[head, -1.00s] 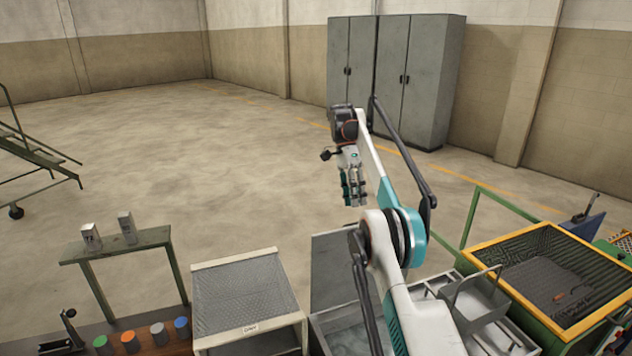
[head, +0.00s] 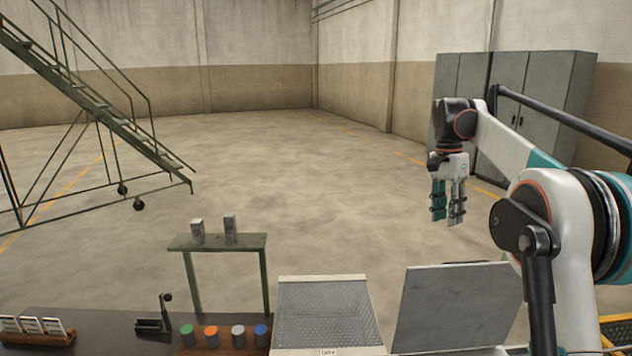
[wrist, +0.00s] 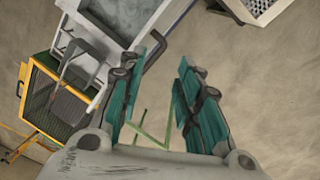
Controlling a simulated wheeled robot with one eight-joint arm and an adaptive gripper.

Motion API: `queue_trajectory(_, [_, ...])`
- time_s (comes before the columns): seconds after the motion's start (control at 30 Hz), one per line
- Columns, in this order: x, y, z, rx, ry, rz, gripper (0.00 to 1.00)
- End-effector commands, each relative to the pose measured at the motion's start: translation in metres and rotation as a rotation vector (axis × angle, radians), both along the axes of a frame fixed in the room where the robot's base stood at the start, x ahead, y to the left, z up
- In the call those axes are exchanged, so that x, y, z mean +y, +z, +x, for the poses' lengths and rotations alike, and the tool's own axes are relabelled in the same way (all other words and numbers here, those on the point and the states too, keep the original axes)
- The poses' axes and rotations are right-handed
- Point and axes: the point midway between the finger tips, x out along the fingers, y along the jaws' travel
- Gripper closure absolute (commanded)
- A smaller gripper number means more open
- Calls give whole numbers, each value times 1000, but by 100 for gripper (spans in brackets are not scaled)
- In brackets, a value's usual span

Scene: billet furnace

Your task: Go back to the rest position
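My gripper (head: 448,203) hangs fingers-down in the head view, in mid-air over the floor, in front of the grey cabinets and apart from every surface. In the wrist view the gripper (wrist: 158,100) shows its two teal fingers spread with a clear gap between them. Only floor and a green frame show through the gap, so it is open and empty. My arm reaches in from the right side of the head view.
Two metal blocks (head: 229,229) stand on a green stand (head: 218,243). A mesh-topped table (head: 325,312) and a grey panel (head: 455,308) are at the front. A yellow-rimmed bin (wrist: 43,104) shows in the wrist view. Grey cabinets (head: 560,100) stand behind; a rolling staircase (head: 100,105) is left. Mid-floor is clear.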

Motion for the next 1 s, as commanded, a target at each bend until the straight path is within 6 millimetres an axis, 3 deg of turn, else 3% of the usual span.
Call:
queue_trajectory(0.53, [49, 11, -89, -195, 320, 5, 69])
queue_trajectory(1.0, [86, -22, -188, -358, 590, -27, 69])
